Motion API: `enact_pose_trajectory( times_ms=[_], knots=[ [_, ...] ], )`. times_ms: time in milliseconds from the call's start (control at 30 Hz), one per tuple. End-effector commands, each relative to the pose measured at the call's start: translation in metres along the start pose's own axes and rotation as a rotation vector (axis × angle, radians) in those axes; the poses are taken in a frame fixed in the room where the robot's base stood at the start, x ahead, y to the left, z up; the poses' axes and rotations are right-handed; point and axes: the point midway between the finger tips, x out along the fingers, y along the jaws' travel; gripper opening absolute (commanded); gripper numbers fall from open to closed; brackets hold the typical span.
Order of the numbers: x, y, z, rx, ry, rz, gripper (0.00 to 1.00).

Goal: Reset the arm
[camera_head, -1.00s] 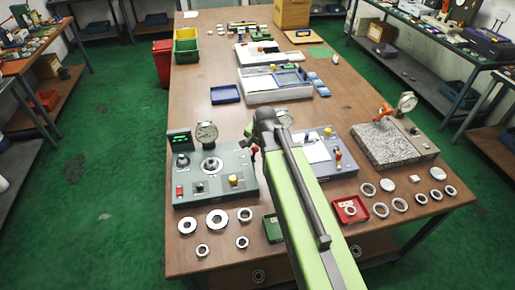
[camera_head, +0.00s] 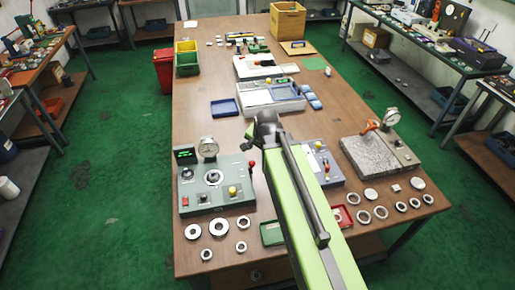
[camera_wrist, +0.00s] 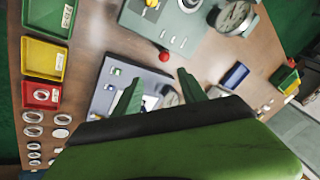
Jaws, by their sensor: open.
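My arm (camera_head: 300,190), lime green with a dark rod, reaches up over the table's front half in the head view. Its end is near the middle of the table, and the fingers cannot be made out there. In the wrist view my gripper (camera_wrist: 160,92) shows two green fingers spread apart with nothing held between them.
The wooden table (camera_head: 215,85) carries a green-grey gauge station (camera_head: 207,190), a granite plate stand (camera_head: 368,157), a blue tray (camera_head: 224,107) and a red tray (camera_head: 341,214). Several metal rings lie along the front. Green floor (camera_head: 100,190) is clear at left.

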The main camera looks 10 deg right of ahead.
Motion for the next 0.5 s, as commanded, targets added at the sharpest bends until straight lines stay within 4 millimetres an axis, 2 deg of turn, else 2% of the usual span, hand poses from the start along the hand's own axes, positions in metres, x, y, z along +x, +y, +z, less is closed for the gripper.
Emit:
enact_pose_trajectory(
  times_ms=[233, 367, 500],
  knots=[
    [0.003, 0.001, 0.001, 0.000, 0.000, 0.000, 0.49],
    [0.036, 0.011, 0.012, -0.003, -0.001, -0.001, 0.49],
    [0.079, 0.038, 0.040, -0.075, -0.040, 0.042, 0.49]
  ],
)
